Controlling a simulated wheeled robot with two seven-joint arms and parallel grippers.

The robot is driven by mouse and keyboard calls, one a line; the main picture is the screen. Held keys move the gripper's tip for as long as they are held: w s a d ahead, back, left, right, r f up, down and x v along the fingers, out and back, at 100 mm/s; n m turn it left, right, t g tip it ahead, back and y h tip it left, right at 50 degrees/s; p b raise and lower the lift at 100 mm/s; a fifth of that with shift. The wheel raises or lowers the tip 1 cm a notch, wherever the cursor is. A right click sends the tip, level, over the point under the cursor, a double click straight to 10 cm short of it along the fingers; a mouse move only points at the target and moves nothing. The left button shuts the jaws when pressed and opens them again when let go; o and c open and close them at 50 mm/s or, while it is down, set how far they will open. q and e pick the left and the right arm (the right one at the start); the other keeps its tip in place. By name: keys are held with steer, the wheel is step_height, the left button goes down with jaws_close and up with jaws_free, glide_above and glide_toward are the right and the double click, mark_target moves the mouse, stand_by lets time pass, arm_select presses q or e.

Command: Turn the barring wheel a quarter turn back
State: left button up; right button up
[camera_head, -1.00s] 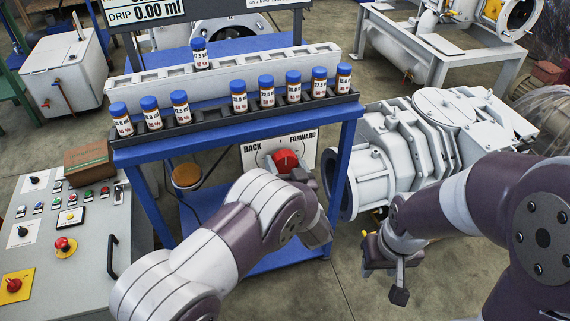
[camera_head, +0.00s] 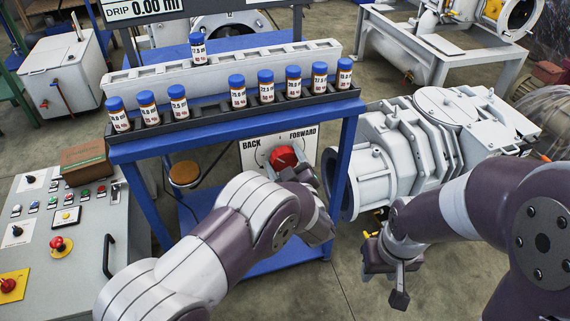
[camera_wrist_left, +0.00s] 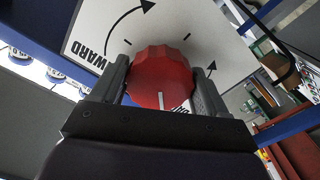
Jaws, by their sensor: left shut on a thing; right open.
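The barring wheel is a red ridged knob (camera_head: 284,157) on a white panel (camera_head: 255,152) marked BACK and FORWARD, under the bottle rack. In the left wrist view the red wheel (camera_wrist_left: 160,72) sits between my two dark fingers, with a white line on its face towards the palm. My left gripper (camera_wrist_left: 162,84) is shut on the wheel's rim from both sides. In the head view my left gripper (camera_head: 296,170) partly hides the wheel's lower right side. My right gripper (camera_head: 388,283) is open and empty, low over the floor, to the right.
Several blue-capped bottles (camera_head: 238,92) stand in a dark rack (camera_head: 285,112) on the blue frame (camera_head: 350,150) above the panel. A grey pump body (camera_head: 425,140) is close on the right. A control desk (camera_head: 75,270) stands at left.

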arm_select(q)
steer(key=n+b, duration=0.1)
steer(key=n, duration=0.1)
steer(key=n+b, duration=0.1)
steer(key=n, duration=0.1)
steer(key=shift+f+n, duration=0.2)
steer(key=shift+n, duration=0.1)
steer(key=shift+r+n+b, duration=0.15)
steer(key=shift+n+b, duration=1.5)
steer(key=shift+n, duration=0.55)
steer(key=o, duration=1)
steer(key=shift+c, duration=0.2)
